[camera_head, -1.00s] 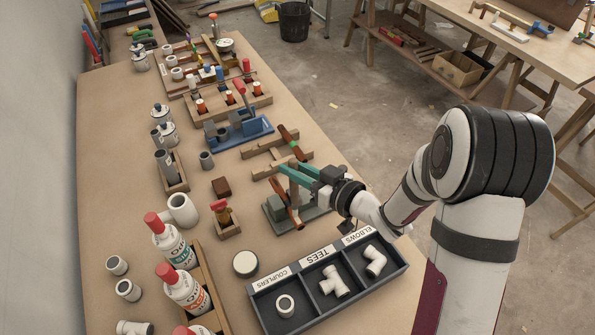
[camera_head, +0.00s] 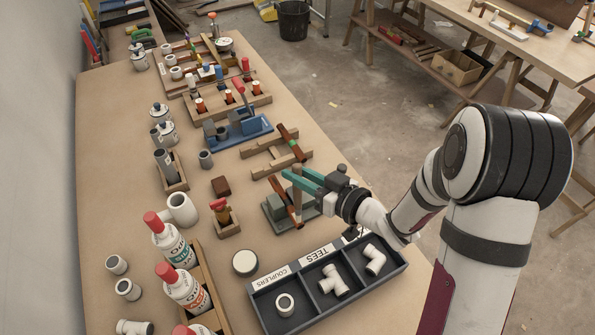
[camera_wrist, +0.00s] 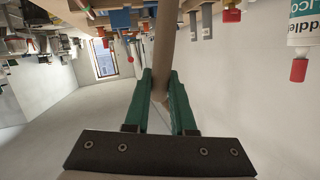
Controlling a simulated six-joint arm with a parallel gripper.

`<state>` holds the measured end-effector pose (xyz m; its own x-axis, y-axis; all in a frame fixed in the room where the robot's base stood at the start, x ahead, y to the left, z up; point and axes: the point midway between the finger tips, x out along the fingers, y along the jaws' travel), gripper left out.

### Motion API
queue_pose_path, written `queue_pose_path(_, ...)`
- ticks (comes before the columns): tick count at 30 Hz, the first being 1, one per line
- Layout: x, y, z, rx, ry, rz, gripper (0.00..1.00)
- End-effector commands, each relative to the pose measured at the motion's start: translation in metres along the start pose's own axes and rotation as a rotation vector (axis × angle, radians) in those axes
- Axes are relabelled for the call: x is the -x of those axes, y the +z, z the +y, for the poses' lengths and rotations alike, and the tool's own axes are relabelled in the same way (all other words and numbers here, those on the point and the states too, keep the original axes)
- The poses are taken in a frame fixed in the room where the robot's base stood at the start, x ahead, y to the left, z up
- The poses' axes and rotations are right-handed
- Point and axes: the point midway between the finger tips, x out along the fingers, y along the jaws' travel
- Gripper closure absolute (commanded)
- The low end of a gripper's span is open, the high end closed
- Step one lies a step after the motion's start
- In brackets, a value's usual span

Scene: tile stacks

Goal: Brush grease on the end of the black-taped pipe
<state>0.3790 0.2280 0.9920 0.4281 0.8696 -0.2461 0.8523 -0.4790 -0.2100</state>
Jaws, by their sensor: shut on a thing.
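My gripper (camera_head: 290,176) is over the middle right of the bench, its green fingers closed on a pale wooden handle (camera_head: 297,182). In the wrist view the handle (camera_wrist: 165,40) runs up between the fingers (camera_wrist: 160,85); its bristles cannot be made out. Just below the gripper, a copper-brown pipe (camera_head: 292,213) lies slanted on a grey stand (camera_head: 277,211), partly hidden by my fingers. I cannot make out black tape on either pipe.
A dark tray (camera_head: 262,288) of white fittings stands in front of the gripper. A wooden block with a red-topped item (camera_head: 221,210) and a round white-topped tin (camera_head: 245,262) are to the left. Red-capped oil bottles (camera_head: 172,245) stand at front left.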

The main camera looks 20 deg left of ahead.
Motion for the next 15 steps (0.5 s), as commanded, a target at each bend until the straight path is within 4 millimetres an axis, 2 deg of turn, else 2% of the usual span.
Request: queue_pose_path(15, 0.013, -0.053, -0.014, 0.003, 0.000, 0.002, 1.00)
